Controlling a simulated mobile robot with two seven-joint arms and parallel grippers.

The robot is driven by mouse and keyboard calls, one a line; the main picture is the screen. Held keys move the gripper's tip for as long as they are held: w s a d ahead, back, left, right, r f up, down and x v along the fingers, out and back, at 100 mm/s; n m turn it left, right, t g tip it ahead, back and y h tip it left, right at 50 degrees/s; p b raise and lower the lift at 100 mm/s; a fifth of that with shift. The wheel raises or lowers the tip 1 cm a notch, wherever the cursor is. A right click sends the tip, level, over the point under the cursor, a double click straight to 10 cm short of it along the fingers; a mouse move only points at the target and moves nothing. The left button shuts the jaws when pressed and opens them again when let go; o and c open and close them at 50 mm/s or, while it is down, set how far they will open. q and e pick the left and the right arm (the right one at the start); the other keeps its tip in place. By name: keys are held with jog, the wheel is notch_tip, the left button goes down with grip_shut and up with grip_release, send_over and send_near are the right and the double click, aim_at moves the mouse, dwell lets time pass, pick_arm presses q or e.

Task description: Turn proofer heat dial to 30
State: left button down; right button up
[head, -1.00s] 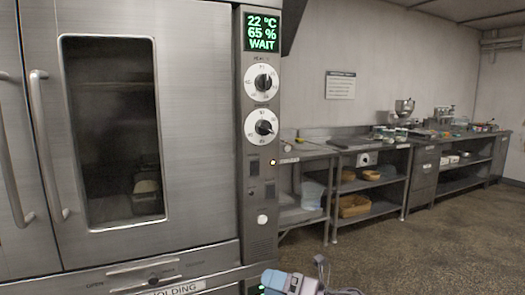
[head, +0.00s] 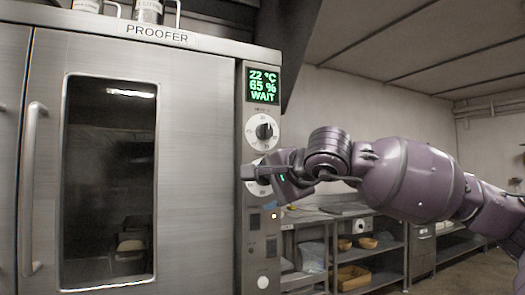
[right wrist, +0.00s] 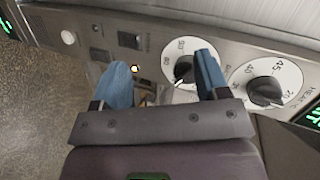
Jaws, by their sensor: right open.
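The heat dial (head: 263,132) is the upper of two white dials with black knobs on the proofer's control column. In the right wrist view the heat dial (right wrist: 268,88) lies right of my right finger, outside the jaws; its pointer seems near the 20 mark. The lower dial (right wrist: 185,68) shows between my blue fingertips, closer to the right one. My right gripper (head: 254,172) is open and empty, in front of the lower dial and below the heat dial in the head view, partly covering the lower dial. It also shows in the right wrist view (right wrist: 163,72). My left gripper is out of view.
The display (head: 263,85) reads 22 °C, 65 % and WAIT. The proofer door handle (head: 32,185) stands out at the left. Small switches and a lit lamp (head: 275,216) sit below the dials. A steel bench (head: 340,215) stands to the right.

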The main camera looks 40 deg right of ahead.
aim_at(268, 131)
jog(key=s+r+t+h+b, duration=0.1)
jog(key=s+r+t+h, duration=0.35)
jog(key=r, duration=0.75)
jog(key=shift+n+g+h, duration=0.4)
jog(key=shift+g+h, duration=0.35)
jog(key=b+x, duration=0.1)
jog(key=x, duration=0.2)
jog(key=b+x, duration=0.1)
jog(key=x, duration=0.2)
jog(key=b+x, duration=0.1)
jog(key=x, duration=0.2)
jog(key=shift+d, duration=0.35)
jog(key=shift+w+d+r+b, duration=0.1)
jog(key=shift+w+b, duration=0.1)
jog(key=shift+w, duration=0.1)
jog(key=shift+w+d+r+b, duration=0.1)
jog(key=shift+w+d+b, duration=0.1)
jog(key=shift+w, duration=0.15)
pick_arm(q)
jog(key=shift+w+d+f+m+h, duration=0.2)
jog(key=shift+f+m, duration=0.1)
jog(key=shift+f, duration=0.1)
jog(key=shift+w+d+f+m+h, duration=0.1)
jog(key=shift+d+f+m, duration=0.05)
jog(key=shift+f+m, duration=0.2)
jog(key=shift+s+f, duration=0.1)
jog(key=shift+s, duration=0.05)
